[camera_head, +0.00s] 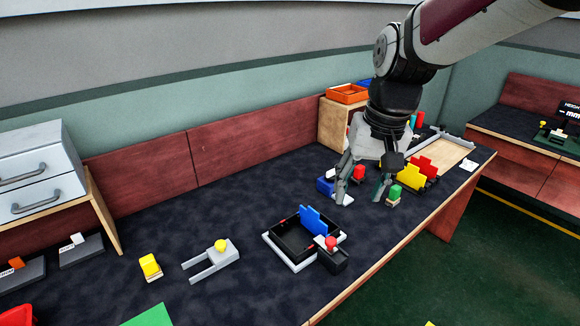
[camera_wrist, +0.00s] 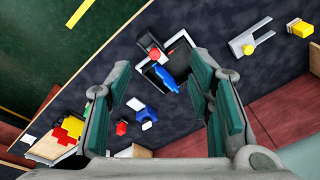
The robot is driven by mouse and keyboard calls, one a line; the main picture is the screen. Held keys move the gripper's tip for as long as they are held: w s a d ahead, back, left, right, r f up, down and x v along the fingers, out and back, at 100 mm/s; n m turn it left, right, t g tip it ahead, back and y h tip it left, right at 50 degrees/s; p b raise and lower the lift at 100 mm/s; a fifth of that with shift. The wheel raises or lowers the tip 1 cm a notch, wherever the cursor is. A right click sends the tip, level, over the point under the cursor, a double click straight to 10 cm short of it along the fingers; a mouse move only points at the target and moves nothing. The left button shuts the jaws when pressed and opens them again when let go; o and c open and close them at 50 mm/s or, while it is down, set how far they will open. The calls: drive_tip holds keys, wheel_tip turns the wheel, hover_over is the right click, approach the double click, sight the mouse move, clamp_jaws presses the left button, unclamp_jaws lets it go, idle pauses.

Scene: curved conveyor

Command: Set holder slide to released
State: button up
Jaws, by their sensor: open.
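A black open tray (camera_head: 272,238) with a pale base stands on the dark tabletop, with an upright blue plate (camera_head: 313,220) in it. A black block with a red knob (camera_head: 331,243) sits at its front right corner; which part is the holder slide is not certain. The tray's red knob (camera_wrist: 155,53) and blue plate (camera_wrist: 167,78) also show in the wrist view. My gripper (camera_head: 367,197) is open and empty, low over the table behind and right of the tray, apart from it. A grey forked piece with a yellow knob (camera_head: 221,246) lies left of the tray.
Blue (camera_head: 325,186), red (camera_head: 359,173) and green (camera_head: 396,191) pieces stand close around my gripper. Yellow and red stepped blocks (camera_head: 411,175) are to its right. A yellow block (camera_head: 150,264) lies front left. An orange bin (camera_head: 346,95) stands behind.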

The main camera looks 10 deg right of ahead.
drive_tip(key=m+g, duration=0.1)
drive_tip(key=g, duration=0.1)
hover_over(331, 240)
wheel_tip(331, 240, down, 13)
drive_tip(key=shift+h, duration=0.4)
wheel_tip(331, 240, down, 14)
drive_tip(key=shift+r+b, duration=0.2)
drive_tip(key=shift+b, duration=0.25)
drive_tip(key=shift+c, duration=0.3)
